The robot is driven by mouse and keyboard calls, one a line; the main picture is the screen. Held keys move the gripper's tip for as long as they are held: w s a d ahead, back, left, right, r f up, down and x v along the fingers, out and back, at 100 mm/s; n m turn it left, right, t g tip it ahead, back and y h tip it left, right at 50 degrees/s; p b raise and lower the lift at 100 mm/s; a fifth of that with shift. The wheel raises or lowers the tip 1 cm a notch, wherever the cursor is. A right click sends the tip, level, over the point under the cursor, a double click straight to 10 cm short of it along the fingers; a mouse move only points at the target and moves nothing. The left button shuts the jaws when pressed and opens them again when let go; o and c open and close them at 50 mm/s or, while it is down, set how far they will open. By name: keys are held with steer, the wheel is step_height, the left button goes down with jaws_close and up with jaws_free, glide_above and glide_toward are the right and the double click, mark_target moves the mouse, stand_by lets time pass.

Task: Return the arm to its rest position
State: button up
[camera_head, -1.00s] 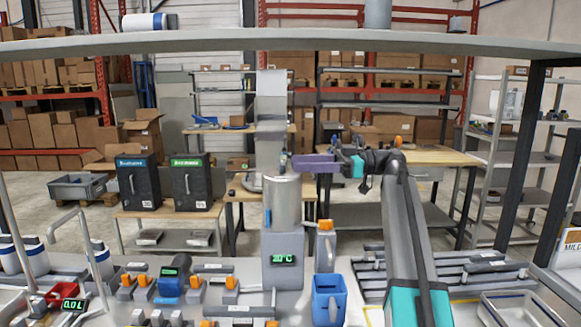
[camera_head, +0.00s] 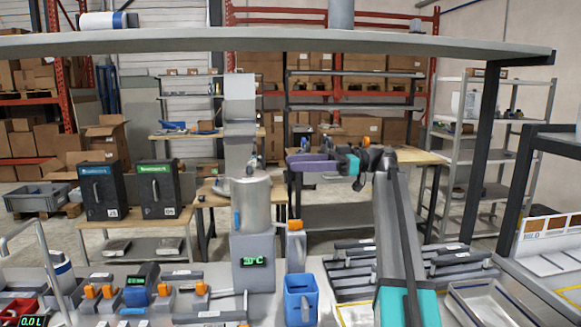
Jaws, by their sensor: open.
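My arm rises from the lower right of the view, with a grey link, teal parts and a dark wrist. My gripper (camera_head: 308,163) has purple fingers and points left, at mid-height in the picture. Nothing shows between its fingers, which are seen side-on. It appears in front of the work table in the background and to the right of the steel cylinder (camera_head: 251,203) on the dispenser with a green display (camera_head: 258,262). It is clear of the dispenser in the picture.
A blue jug (camera_head: 300,298) stands beside the dispenser. Valves with orange handles (camera_head: 200,288) line the bench at left. Grey rails (camera_head: 345,255) and a metal tray (camera_head: 490,303) lie at right. A shelf (camera_head: 280,42) spans above, with a dark post (camera_head: 495,150) at right.

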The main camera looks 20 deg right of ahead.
step_height(320, 180, up, 10)
steer(key=p, duration=1)
stand_by(0.3)
